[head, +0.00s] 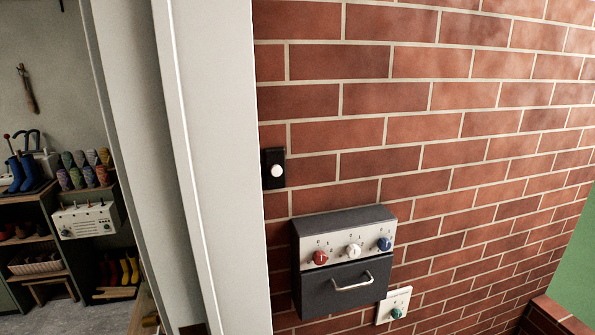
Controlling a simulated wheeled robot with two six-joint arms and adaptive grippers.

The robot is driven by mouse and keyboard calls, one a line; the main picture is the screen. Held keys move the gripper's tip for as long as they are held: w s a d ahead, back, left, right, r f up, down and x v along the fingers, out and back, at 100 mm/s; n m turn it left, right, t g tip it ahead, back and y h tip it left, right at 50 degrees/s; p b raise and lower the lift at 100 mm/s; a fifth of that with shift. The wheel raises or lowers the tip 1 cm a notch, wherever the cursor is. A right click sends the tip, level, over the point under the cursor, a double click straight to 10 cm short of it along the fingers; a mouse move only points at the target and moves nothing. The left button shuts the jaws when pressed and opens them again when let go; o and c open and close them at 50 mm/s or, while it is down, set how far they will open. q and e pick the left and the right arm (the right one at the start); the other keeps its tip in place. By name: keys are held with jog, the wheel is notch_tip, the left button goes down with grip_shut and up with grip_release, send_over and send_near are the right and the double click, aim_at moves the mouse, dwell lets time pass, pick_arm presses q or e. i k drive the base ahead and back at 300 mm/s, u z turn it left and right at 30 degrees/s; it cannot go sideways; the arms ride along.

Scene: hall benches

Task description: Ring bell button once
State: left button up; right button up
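The bell button (277,171) is a round white button on a small black plate (267,160). It is mounted on the red brick wall, just right of the white door frame, in the head view. Nothing touches or covers it. Neither of my grippers shows in the head view.
Below the button, a dark box (345,262) with red, white and blue knobs and a handle juts from the wall. A white plate with a green knob (396,306) sits beside it. The white frame (205,160) stands left. Beyond it are shelves with boots (22,172).

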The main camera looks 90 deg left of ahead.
aim_at(276, 170)
jog(key=u, duration=2.85)
jog(key=k, duration=0.6)
jog(key=u, duration=0.05)
jog(key=i, duration=0.6)
jog(key=z, duration=0.05)
